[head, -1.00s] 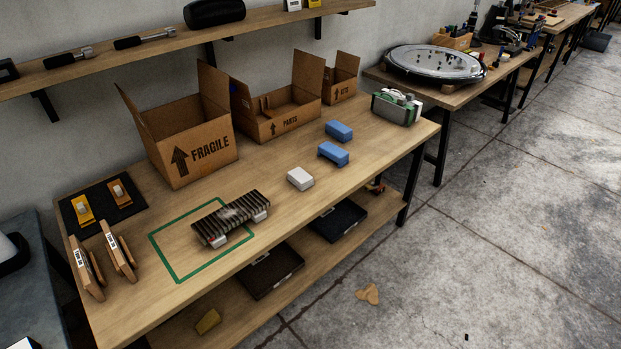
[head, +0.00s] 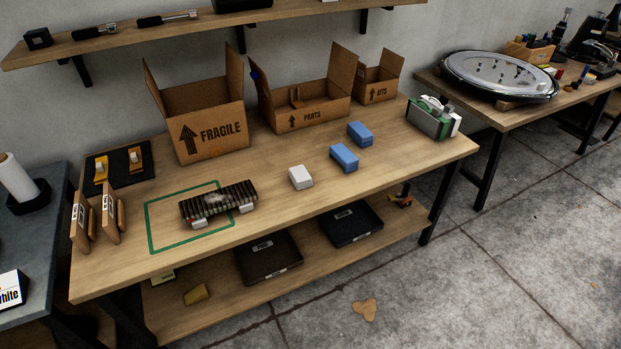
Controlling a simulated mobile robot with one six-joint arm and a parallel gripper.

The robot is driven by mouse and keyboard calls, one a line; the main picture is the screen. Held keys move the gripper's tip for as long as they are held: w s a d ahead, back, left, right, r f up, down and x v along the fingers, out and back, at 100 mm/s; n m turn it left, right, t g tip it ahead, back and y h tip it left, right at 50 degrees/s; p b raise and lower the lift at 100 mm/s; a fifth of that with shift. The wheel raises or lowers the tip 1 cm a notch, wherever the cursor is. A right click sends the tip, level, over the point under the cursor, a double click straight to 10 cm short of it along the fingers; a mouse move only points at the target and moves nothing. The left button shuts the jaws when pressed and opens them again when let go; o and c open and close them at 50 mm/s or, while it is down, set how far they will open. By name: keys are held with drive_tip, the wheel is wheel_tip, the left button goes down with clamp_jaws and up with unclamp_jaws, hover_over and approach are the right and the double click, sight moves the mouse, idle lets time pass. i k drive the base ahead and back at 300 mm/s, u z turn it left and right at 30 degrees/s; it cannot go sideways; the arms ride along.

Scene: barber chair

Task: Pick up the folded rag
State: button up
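No thing in the head view is plainly a folded rag. A small yellow-tan piece (head: 197,293) lies on the lower shelf at the left and could be folded cloth; it is too small to tell. A flat tan patch (head: 364,309) with a rounded outline lies on the floor in front of the bench; I cannot tell if it is cloth. Two blue blocks (head: 344,157) and a white block (head: 300,177) sit on the bench top. My gripper is not in view.
The wooden bench (head: 290,217) carries open cardboard boxes (head: 220,134), a dark ribbed part (head: 218,203) over a green outline, and a green-white case (head: 430,118). Dark trays (head: 268,257) stand on its lower shelf. A second bench (head: 480,108) stands right. The concrete floor (head: 480,290) is mostly clear.

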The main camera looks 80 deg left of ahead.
sight(300, 177)
drive_tip(key=i, duration=1)
drive_tip(key=u, duration=4)
drive_tip(key=i, duration=0.1)
drive_tip(key=z, duration=2.25)
drive_tip(key=k, duration=0.3)
drive_tip(key=u, duration=2.5)
